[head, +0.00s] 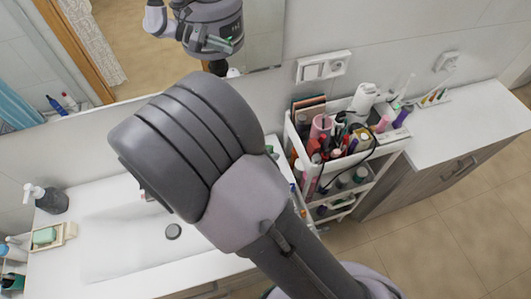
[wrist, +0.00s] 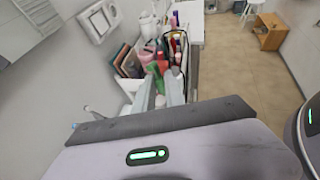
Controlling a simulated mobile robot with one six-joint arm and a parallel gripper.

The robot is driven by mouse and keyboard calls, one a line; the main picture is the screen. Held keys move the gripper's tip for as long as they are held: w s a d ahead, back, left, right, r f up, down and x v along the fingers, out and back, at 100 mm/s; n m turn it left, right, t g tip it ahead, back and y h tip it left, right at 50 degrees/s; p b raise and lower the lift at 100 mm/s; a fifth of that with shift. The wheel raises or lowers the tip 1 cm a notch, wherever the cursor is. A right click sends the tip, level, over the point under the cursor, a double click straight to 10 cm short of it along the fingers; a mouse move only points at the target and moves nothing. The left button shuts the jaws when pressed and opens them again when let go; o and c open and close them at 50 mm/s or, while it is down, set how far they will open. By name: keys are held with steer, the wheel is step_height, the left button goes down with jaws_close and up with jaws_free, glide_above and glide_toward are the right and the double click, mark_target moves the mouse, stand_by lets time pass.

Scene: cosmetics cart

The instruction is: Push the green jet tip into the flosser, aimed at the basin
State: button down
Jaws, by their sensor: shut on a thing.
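My gripper (wrist: 160,82) shows in the wrist view as two pale fingers pointing away from the camera. It is shut on a small green thing (wrist: 162,67), which looks like the green jet tip; its shape is blurred against the crowded cart behind. In the head view my own arm hides the gripper, and only a reflection with a green spot shows in the mirror. The white basin (head: 120,247) with its dark drain lies at the left of the head view, partly behind my arm. I cannot make out the flosser with certainty.
A white cart (head: 300,150) packed with bottles, brushes and a dark cable stands right of the washstand. A white counter (head: 470,112) is beyond it. A soap dispenser (head: 52,200) and a soap dish (head: 48,237) stand at the left. The wall and mirror (head: 262,45) are close behind.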

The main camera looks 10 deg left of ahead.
steer(key=shift+f+b, duration=2)
steer(key=shift+f, duration=0.9)
steer(key=shift+f+b, duration=0.45)
steer(key=shift+f, duration=0.85)
steer(key=c, duration=1.3)
jaws_free()
steer(key=shift+r, duration=0.1)
steer(key=p+v, duration=0.1)
steer(key=v, duration=1.6)
steer(key=shift+s+a+p, duration=0.15)
steer(key=shift+a+p, duration=0.05)
steer(key=shift+p, duration=0.1)
